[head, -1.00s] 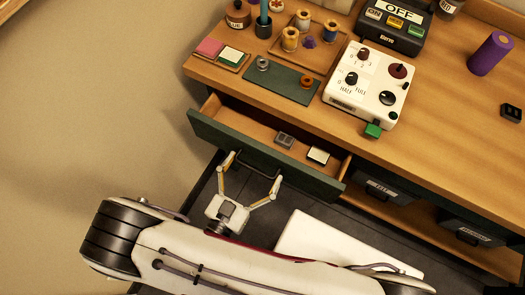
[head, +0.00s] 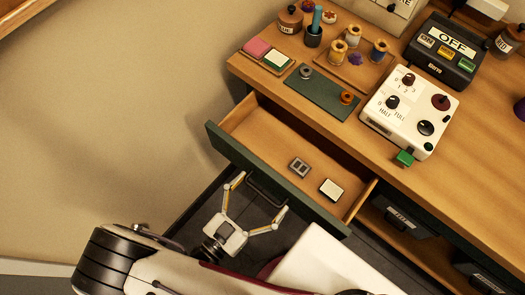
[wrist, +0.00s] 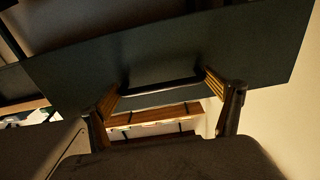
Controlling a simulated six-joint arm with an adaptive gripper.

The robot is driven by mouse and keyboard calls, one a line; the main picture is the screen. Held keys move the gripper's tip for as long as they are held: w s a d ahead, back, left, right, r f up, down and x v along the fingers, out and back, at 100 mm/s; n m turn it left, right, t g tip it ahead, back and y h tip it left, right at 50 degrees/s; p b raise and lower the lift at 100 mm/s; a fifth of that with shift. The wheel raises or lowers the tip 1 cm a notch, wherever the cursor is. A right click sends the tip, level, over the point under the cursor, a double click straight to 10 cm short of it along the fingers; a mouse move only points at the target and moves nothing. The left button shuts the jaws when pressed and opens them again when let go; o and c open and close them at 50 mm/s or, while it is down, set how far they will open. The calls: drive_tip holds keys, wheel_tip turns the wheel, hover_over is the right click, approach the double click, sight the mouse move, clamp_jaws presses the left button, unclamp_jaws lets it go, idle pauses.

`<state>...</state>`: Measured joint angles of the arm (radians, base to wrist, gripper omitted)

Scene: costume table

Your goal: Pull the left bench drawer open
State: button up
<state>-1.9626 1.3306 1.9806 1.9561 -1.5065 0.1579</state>
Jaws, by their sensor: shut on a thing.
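The left bench drawer (head: 262,135) stands well open in the head view, its wooden inside showing. Its dark green front (head: 290,192) faces my arm. My gripper (head: 262,194) is at the front's outer face, its two fingers spread wide and shut on the ends of the dark bar handle (wrist: 165,87). In the wrist view the fingers (wrist: 166,94) stand at either end of the handle, under the dark drawer front (wrist: 165,50).
In the drawer lie a small grey two-part piece (head: 299,167) and a pale-topped pad (head: 331,189). On the bench top stand a white control box (head: 408,112), spools and a green mat (head: 322,92).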

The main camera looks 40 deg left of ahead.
drive_tip(key=o, duration=1.3)
drive_tip(key=shift+d, duration=0.2)
drive_tip(key=shift+c, duration=0.2)
drive_tip(key=shift+a, duration=0.1)
drive_tip(key=s, duration=1.2)
